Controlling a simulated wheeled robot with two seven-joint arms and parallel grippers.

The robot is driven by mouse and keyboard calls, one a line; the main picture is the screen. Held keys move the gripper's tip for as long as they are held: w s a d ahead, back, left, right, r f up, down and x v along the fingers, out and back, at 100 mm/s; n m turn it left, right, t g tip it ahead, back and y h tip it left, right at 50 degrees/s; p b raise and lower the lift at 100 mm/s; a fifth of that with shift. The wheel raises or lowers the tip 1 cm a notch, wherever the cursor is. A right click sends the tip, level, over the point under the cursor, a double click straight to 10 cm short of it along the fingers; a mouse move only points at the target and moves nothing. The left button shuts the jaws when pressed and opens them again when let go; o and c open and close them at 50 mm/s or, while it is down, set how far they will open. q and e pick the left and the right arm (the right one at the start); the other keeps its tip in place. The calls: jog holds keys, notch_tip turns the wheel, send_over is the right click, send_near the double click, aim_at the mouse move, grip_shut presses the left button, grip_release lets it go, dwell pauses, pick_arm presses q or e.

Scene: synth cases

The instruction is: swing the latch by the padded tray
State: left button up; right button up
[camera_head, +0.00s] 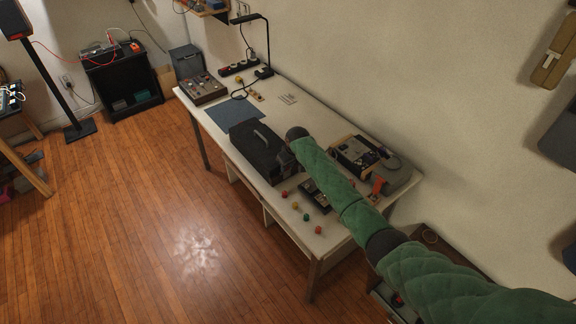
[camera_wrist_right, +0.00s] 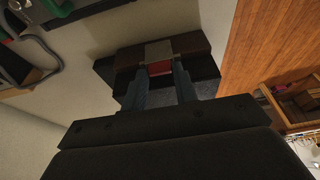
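A black case (camera_head: 254,152) with a grey carry handle stands on the white table. My right gripper (camera_head: 286,160) is at its right side, mostly hidden by my green-sleeved arm. In the right wrist view my right gripper (camera_wrist_right: 157,72) has its two fingers apart. A small red piece (camera_wrist_right: 160,69) lies between the fingertips, below a light strip on a dark box (camera_wrist_right: 190,42). I cannot tell whether the fingers touch the red piece. A grey speckled surface (camera_wrist_right: 157,98) shows between the fingers. I cannot make out which part is the latch or the padded tray. My left gripper is out of view.
The table (camera_head: 299,124) also bears a blue-grey mat (camera_head: 234,111), a knobbed box (camera_head: 203,88), a lamp (camera_head: 265,72) and an instrument panel (camera_head: 352,154). Several small coloured knobs (camera_head: 295,206) lie along the front edge. The wall closes off the back.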

jog(key=o, duration=0.4)
jog(key=shift+c, duration=0.2)
